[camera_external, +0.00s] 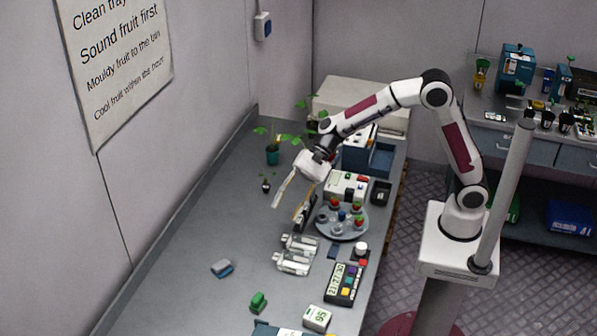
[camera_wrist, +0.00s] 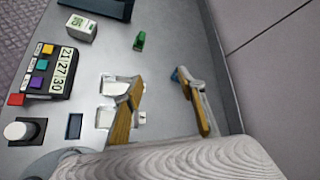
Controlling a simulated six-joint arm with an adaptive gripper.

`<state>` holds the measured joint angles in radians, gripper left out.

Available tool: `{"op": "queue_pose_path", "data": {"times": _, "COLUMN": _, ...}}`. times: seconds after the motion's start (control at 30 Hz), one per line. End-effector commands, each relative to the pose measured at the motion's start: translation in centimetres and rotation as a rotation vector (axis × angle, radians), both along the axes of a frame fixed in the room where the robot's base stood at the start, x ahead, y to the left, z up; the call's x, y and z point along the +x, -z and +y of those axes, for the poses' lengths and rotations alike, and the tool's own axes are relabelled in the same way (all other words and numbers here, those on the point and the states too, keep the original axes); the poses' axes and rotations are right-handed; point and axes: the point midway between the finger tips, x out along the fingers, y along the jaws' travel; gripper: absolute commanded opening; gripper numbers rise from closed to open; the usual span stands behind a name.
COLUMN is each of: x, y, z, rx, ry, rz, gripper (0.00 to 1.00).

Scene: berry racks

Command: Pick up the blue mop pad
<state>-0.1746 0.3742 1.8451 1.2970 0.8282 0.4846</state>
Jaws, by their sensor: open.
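A small blue and grey pad (camera_external: 222,268), which looks like the blue mop pad, lies alone on the left part of the grey bench. In the wrist view only a bit of blue (camera_wrist: 175,76) shows beside one fingertip; the finger hides the rest. My gripper (camera_external: 287,212) is open and empty above the bench, up and to the right of the pad in the external view. In the wrist view the fingers of my gripper (camera_wrist: 155,88) stand wide apart with bare bench between them.
Two clear-and-white containers (camera_external: 292,262) lie near the bench middle. A green object (camera_external: 258,302), a timer (camera_external: 345,284), a white display box (camera_external: 317,318) and a round tray (camera_external: 322,229) stand nearby. Plants stand at the back. Bench around the pad is clear; a wall rises left.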

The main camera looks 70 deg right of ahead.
Motion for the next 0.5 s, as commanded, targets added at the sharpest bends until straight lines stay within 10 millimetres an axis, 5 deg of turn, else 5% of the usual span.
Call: {"op": "queue_pose_path", "data": {"times": 0.5, "x": 8.1, "y": 6.9, "z": 4.8, "rx": 0.245, "ry": 0.245, "rz": 0.26, "gripper": 0.4}}
